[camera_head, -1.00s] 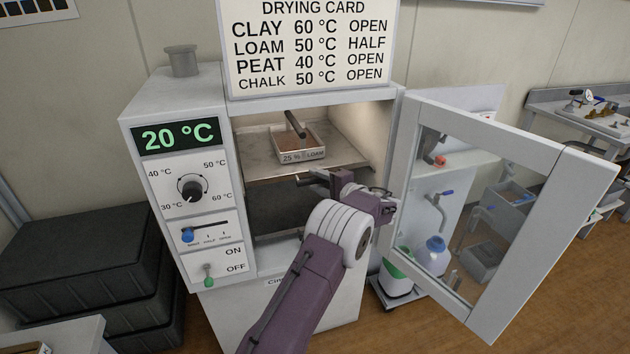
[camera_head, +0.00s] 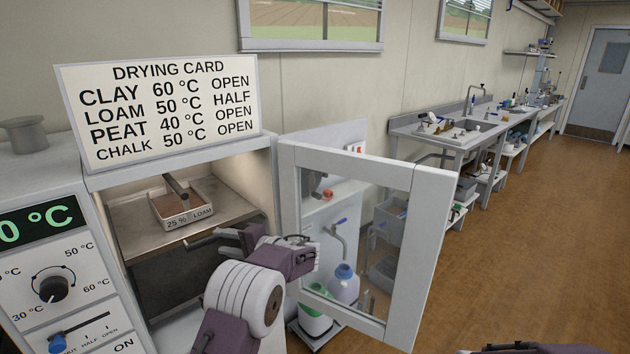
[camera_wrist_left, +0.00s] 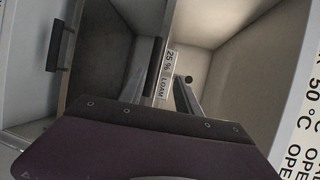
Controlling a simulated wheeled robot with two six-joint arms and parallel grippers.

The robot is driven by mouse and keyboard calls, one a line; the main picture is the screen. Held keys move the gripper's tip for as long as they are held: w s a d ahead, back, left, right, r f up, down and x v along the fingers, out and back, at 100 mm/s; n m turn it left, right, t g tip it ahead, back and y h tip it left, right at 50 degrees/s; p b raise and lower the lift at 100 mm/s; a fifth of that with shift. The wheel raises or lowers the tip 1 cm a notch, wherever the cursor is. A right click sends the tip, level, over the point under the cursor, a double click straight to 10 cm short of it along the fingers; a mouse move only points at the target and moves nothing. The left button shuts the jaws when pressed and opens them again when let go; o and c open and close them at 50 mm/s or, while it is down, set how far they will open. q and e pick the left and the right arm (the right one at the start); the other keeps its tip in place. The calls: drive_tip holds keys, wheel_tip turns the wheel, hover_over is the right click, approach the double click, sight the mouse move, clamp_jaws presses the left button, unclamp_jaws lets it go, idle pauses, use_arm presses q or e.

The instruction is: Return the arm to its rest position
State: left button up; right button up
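My left gripper (camera_head: 204,238) is at the open front of the drying oven, at shelf height and just below and in front of the tray. Its two dark fingers stand apart in the left wrist view (camera_wrist_left: 168,85), with nothing held between them. The tray (camera_head: 184,220), labelled 25 % LOAM, holds brown soil and sits on the oven shelf with a dark handle (camera_head: 175,185) sticking up. Its label (camera_wrist_left: 167,74) shows in the left wrist view. A purple part of my right arm shows at the bottom right edge; its fingers are hidden.
The glass oven door (camera_head: 425,250) stands open, just right of my left gripper. The oven's control panel (camera_head: 60,275) is at the left, with the drying card (camera_head: 160,110) on top. Bottles (camera_head: 343,285) stand behind the door. The floor (camera_head: 500,270) at the right is clear.

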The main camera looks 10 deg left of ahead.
use_arm(q)
drive_tip(key=s+a+r+n+g, duration=0.1)
drive_tip(key=s+a+r+n, duration=0.15)
drive_tip(key=s+r, duration=0.2)
drive_tip(key=s+f+g+h, duration=0.2)
drive_tip(key=s+f+h, duration=0.4)
drive_tip(key=s, duration=0.4)
drive_tip(key=s+d+f+n+h, duration=0.2)
drive_tip(key=s+d+f+h, duration=0.8)
drive_tip(key=s+d+f, duration=0.65)
wheel_tip(320, 180, up, 13)
drive_tip(key=w+d+p, duration=0.1)
drive_tip(key=p, duration=1.1)
drive_tip(key=shift+w+d, duration=0.2)
drive_tip(key=shift+d, duration=0.1)
drive_tip(key=shift+r, duration=0.1)
